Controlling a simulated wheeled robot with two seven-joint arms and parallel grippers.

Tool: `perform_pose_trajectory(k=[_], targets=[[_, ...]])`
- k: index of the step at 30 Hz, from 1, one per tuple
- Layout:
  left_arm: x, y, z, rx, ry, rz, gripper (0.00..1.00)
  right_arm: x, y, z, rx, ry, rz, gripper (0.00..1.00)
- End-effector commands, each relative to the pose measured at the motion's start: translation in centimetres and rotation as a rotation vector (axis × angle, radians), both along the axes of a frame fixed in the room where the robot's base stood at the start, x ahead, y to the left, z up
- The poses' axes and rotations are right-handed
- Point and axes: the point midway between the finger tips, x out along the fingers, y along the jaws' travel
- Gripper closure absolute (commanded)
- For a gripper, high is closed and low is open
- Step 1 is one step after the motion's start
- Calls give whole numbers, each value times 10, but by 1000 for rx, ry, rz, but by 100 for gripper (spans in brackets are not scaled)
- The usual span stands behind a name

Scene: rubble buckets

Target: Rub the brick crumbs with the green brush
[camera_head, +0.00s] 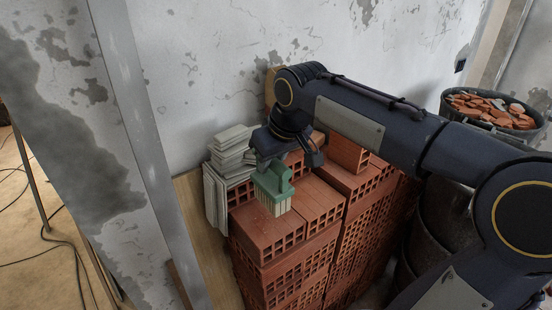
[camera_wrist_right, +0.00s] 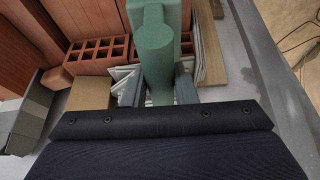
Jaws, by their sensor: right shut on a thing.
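The green brush (camera_head: 272,181) has pale bristles pointing down at the front left top of the red brick stack (camera_head: 290,252). I cannot tell whether the bristles touch the bricks. My right gripper (camera_head: 284,160) is shut on the brush's handle from above. In the right wrist view the green handle (camera_wrist_right: 153,50) sits between the two fingers of the gripper (camera_wrist_right: 159,88). I cannot make out brick crumbs on the stack; the arm and brush hide part of its top. My left gripper is not in view.
Pale grey tiles (camera_head: 230,158) are stacked against the left side of the bricks. A dark bucket (camera_head: 487,122) full of red rubble (camera_head: 490,104) stands at the right. A peeling wall (camera_head: 210,70) closes off the back, and a metal post (camera_head: 138,130) rises at the left.

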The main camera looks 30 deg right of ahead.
Motion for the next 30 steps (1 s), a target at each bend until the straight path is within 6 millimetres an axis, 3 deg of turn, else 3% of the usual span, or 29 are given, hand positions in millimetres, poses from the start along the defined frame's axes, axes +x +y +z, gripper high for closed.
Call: perform_pose_trajectory(k=[8, 23, 30], targets=[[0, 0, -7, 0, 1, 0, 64, 0, 0, -7, 0, -1, 0, 100], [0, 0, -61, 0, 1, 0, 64, 0, 0, -74, 0, 0, 0, 100], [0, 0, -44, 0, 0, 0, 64, 25, 2, -68, 0, 1, 1, 100]])
